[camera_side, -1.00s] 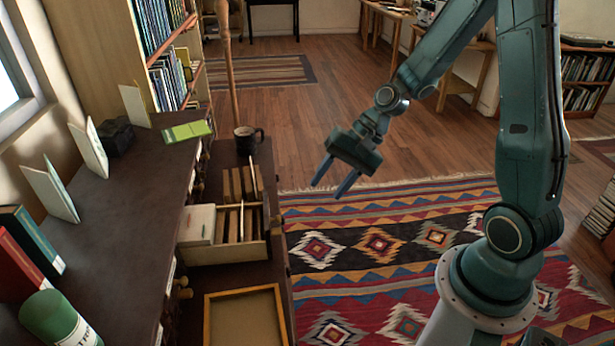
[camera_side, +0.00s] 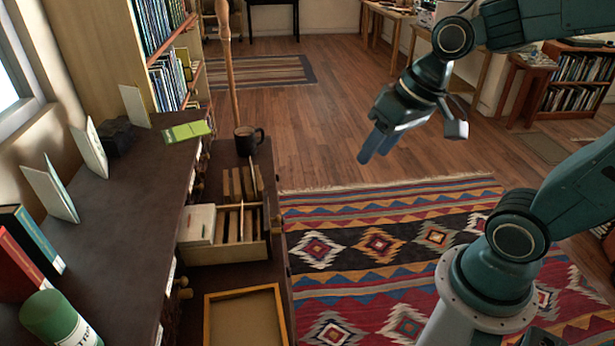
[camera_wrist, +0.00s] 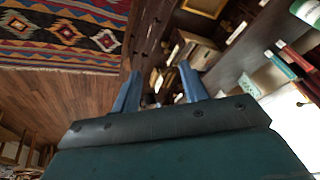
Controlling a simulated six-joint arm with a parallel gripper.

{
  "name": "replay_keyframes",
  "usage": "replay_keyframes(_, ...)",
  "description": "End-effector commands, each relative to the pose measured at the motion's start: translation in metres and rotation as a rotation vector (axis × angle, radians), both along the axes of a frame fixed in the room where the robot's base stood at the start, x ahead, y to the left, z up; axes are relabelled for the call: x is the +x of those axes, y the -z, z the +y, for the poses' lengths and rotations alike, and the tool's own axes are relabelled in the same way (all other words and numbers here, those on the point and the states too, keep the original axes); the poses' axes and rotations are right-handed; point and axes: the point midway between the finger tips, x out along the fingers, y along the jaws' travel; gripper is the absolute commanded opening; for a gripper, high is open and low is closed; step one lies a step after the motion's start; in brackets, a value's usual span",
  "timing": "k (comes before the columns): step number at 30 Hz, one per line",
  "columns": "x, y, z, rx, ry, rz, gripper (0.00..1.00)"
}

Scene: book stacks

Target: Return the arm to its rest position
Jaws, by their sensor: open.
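My gripper (camera_side: 377,146) hangs in the air above the wood floor in the side view, to the right of the desk and beyond the patterned rug (camera_side: 400,235). Its blue fingers point down and to the left and overlap in this view. In the wrist view my gripper (camera_wrist: 158,85) shows two blue fingers spread apart with nothing between them. It is open, empty and touches nothing. My arm reaches in from the right, bent at the elbow, with its base standing on the rug.
A dark desk (camera_side: 130,215) stands at the left. On its lower level are a black mug (camera_side: 247,140), a divided wooden box (camera_side: 235,252) and a wooden-framed tray (camera_side: 245,318). Open floor (camera_side: 330,110) lies around my gripper.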

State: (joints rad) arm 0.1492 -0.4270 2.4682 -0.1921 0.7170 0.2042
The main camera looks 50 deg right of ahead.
Motion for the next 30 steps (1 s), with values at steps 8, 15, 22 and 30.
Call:
replay_keyframes(8, -0.039, -0.028, -0.001, -0.117, -0.105, -0.075, 0.44)
replay_keyframes(15, -0.059, -0.037, -0.004, -0.165, -0.151, -0.106, 0.44)
replay_keyframes(22, -0.063, -0.038, -0.005, -0.173, -0.159, -0.11, 0.44)
replay_keyframes(30, -0.062, -0.038, -0.005, -0.171, -0.156, -0.109, 0.4)
